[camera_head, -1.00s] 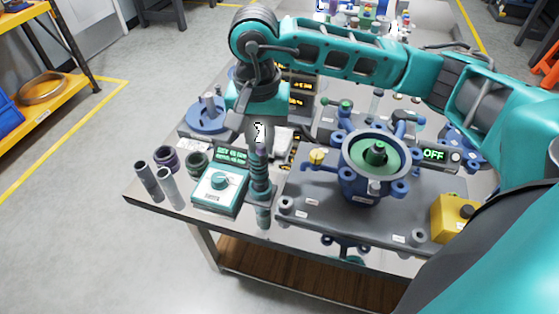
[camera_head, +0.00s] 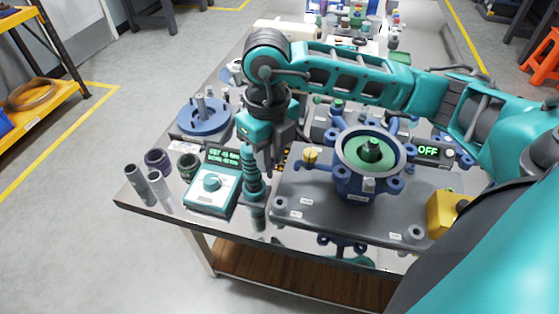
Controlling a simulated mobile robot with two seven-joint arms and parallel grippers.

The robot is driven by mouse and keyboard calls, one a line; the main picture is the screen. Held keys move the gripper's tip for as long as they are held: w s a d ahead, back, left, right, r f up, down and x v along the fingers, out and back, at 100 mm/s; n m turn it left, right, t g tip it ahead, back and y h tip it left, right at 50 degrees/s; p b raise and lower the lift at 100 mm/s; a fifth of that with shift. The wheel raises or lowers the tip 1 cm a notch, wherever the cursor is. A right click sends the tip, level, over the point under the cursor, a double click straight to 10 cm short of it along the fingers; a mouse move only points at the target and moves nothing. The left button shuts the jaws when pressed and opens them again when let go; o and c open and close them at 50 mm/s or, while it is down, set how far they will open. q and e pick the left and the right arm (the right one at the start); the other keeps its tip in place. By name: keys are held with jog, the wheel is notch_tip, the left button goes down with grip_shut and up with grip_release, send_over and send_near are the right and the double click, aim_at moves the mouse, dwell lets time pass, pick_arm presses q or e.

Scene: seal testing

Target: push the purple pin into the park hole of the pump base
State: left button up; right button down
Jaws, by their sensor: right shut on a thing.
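My right gripper (camera_head: 262,168) reaches in from the right and points down beside the left edge of the pump base. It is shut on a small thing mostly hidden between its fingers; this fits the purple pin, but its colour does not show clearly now. The pump base (camera_head: 315,222) is a dark grey plate carrying the blue pump (camera_head: 356,187) with its pale ring and green centre. Small grey fittings and white labels lie along the plate's front; I cannot tell which spot is the park hole. My left gripper is not in view.
A teal and dark upright tool (camera_head: 253,187) stands right by the gripper. A blue round fixture (camera_head: 205,118) stands behind. A yellow box (camera_head: 443,214) is at right.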

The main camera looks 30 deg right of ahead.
jog(key=m, duration=0.4)
jog(key=f+m, duration=0.1)
jog(key=m, duration=0.2)
jog(key=shift+s+d, duration=0.35)
jog(key=f+m+b, duration=0.1)
jog(key=m, duration=0.1)
jog(key=f+m+b, duration=0.1)
jog(key=f+m, duration=0.1)
jog(key=m, duration=0.1)
jog(key=f+m+b, duration=0.1)
jog(key=m, duration=0.1)
jog(key=shift+s+d+f+m+b, duration=0.3)
jog(key=shift+d+f+b, duration=0.05)
jog(key=shift+f+b, duration=0.05)
jog(key=shift+f, duration=0.15)
notch_tip(320, 180, down, 2)
jog(key=shift+f+b, duration=0.1)
jog(key=shift+b, duration=0.85)
